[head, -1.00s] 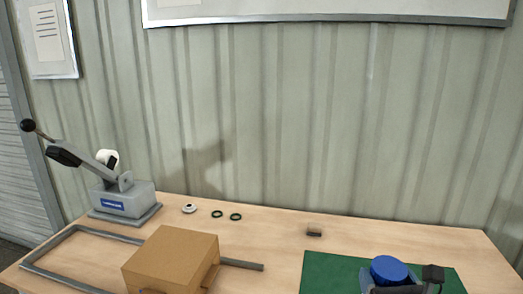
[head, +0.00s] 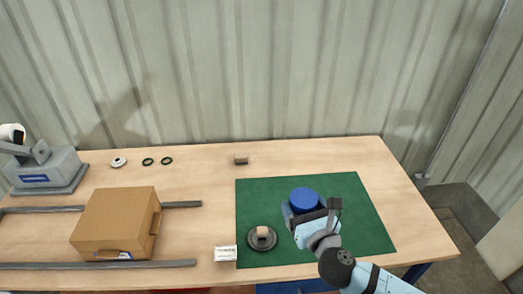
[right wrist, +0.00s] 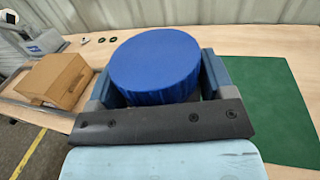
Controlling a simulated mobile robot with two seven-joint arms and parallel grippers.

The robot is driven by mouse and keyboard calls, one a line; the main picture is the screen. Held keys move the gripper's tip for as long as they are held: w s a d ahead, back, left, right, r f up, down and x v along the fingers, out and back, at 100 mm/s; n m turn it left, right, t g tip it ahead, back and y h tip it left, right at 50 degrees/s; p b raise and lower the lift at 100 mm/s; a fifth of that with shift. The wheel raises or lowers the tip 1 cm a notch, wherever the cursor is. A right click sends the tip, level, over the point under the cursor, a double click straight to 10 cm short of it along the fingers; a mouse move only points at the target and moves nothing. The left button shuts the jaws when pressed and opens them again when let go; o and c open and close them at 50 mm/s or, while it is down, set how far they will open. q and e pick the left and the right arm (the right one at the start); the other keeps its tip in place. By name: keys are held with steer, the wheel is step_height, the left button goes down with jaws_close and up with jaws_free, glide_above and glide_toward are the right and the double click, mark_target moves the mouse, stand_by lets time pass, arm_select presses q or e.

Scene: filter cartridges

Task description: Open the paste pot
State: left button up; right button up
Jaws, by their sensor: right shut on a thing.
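The paste pot's round blue lid (head: 305,198) is over the green mat (head: 345,195), right of the table's middle. In the right wrist view the lid (right wrist: 155,62) fills the centre, its ribbed rim showing. My right gripper (head: 302,209) reaches in from the front right and is shut on the lid, one finger on each side. The pot body under the lid is hidden by the lid and the gripper, so I cannot tell whether they are apart. My left gripper is not in view.
A black round dish (head: 252,245) bearing a small beige block is on the mat's front left. A white labelled box (head: 225,254) is beside the mat. A cardboard box (head: 112,222) stands between grey rails (head: 110,265). A lever press (head: 45,172) is far left. Mat's right side is clear.

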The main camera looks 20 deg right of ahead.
steer(key=w+a+n+g+y, duration=0.1)
steer(key=w+a+n+y, duration=0.1)
steer(key=a, duration=0.3)
steer(key=w+a+r+n+g+y, duration=0.1)
steer(key=w+a+n+y, duration=0.2)
steer(key=a+y, duration=0.2)
steer(key=w+a+n+g+y, duration=0.1)
steer(key=w+a+n+y, duration=0.1)
steer(key=a+y, duration=0.2)
steer(key=a, duration=0.3)
steer(key=shift+w+r+n+g, duration=0.2)
steer(key=shift+w+n+g, duration=0.1)
steer(key=shift+g, duration=0.1)
steer(key=shift+a, duration=0.3)
steer(key=c, duration=0.5)
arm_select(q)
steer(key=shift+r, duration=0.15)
arm_select(e)
steer(key=shift+o, duration=0.2)
steer(key=shift+a+y, duration=0.15)
steer(key=shift+y, duration=0.15)
